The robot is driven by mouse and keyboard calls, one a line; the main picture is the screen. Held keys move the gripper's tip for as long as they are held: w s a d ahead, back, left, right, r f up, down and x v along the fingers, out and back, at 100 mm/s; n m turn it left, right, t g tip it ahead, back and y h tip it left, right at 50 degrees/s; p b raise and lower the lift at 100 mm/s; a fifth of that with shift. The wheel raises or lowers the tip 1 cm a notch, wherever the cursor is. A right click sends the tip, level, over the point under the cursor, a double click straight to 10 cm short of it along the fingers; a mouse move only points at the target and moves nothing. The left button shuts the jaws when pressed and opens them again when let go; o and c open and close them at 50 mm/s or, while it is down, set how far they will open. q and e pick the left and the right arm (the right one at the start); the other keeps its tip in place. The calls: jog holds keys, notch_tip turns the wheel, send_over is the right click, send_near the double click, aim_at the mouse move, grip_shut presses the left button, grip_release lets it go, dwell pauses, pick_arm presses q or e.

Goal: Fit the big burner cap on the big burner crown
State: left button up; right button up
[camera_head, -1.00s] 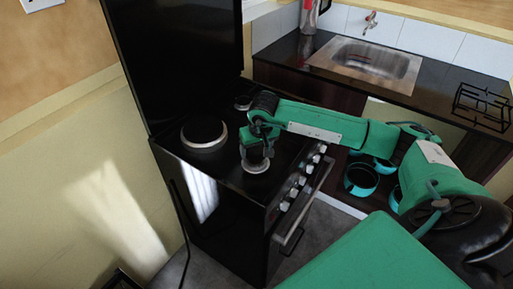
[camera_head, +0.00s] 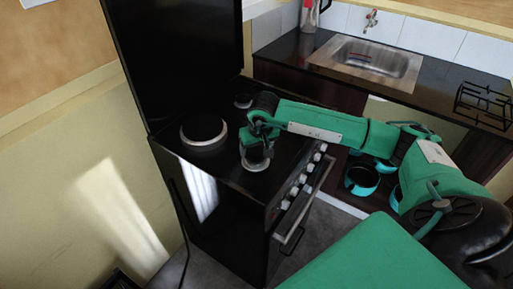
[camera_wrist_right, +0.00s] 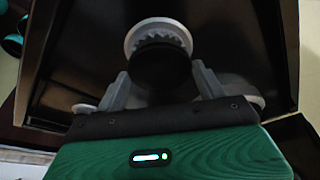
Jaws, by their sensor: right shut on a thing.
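My right gripper (camera_head: 257,158) points down over the front of the black stove top. In the right wrist view its two fingers (camera_wrist_right: 161,80) stand on either side of a round black disc, the burner cap (camera_wrist_right: 160,67), and are shut on it. A pale metal burner crown (camera_wrist_right: 157,30) with a toothed inner edge shows just past the cap, which overlaps part of it. The crown's rim also shows under the gripper in the head view (camera_head: 255,166). Whether the cap touches the crown cannot be told. My left gripper is not in view.
A wide burner with a dark top and silver rim (camera_head: 204,133) is left of the gripper. A small burner (camera_head: 243,101) is behind. The stove's raised black lid (camera_head: 175,60) bounds the back left. Knobs (camera_head: 302,180) line the front edge. A sink (camera_head: 368,64) is beyond.

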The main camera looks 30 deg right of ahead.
jog(key=shift+f+b, duration=0.45)
jog(key=shift+d+f+b, duration=0.2)
jog(key=shift+f+b, duration=0.1)
jog(key=shift+f, duration=0.1)
